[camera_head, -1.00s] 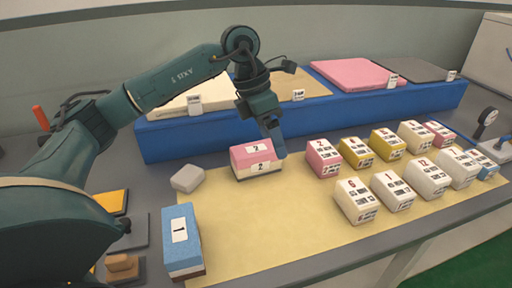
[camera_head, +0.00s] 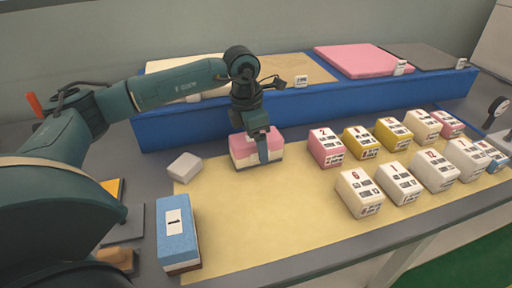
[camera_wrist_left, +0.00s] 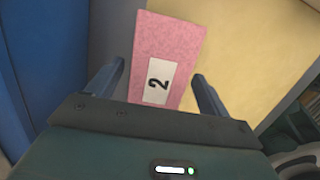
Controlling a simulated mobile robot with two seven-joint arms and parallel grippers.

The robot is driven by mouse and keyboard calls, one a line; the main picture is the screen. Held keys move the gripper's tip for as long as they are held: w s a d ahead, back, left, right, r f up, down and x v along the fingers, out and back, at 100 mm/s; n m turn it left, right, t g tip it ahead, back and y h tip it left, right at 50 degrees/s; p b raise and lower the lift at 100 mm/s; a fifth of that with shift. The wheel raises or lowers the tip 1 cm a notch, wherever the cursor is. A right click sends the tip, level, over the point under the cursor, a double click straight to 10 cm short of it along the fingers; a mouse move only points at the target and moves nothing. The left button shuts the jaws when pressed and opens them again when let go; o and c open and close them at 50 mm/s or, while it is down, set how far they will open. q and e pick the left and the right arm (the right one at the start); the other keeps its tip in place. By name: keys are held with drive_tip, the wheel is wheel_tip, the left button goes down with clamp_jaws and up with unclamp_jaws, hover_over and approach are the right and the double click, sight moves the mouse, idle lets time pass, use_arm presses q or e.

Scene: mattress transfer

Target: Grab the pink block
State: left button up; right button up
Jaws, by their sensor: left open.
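The pink block (camera_head: 243,147) has a pink top over a pale layer and stands on the yellow mat near its back left. In the left wrist view its pink top (camera_wrist_left: 168,50) carries a white label with a 2. My left gripper (camera_head: 264,158) is directly over and around it. In the left wrist view the two fingers of the left gripper (camera_wrist_left: 152,85) are open, one on each side of the block, with a gap visible on the right side. The front finger hides part of the block in the head view. My right gripper is not in view.
A second pink block (camera_head: 325,147) stands to the right, with several yellow and white blocks beyond it. A blue platform (camera_head: 330,110) runs behind.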

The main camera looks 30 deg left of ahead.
use_arm(q)
drive_tip(key=shift+w+f, duration=0.15)
drive_tip(key=shift+f, duration=0.6)
drive_tip(key=shift+w+f, duration=0.15)
drive_tip(key=shift+f, duration=0.6)
drive_tip(key=shift+c, duration=0.2)
drive_tip(key=c, duration=1)
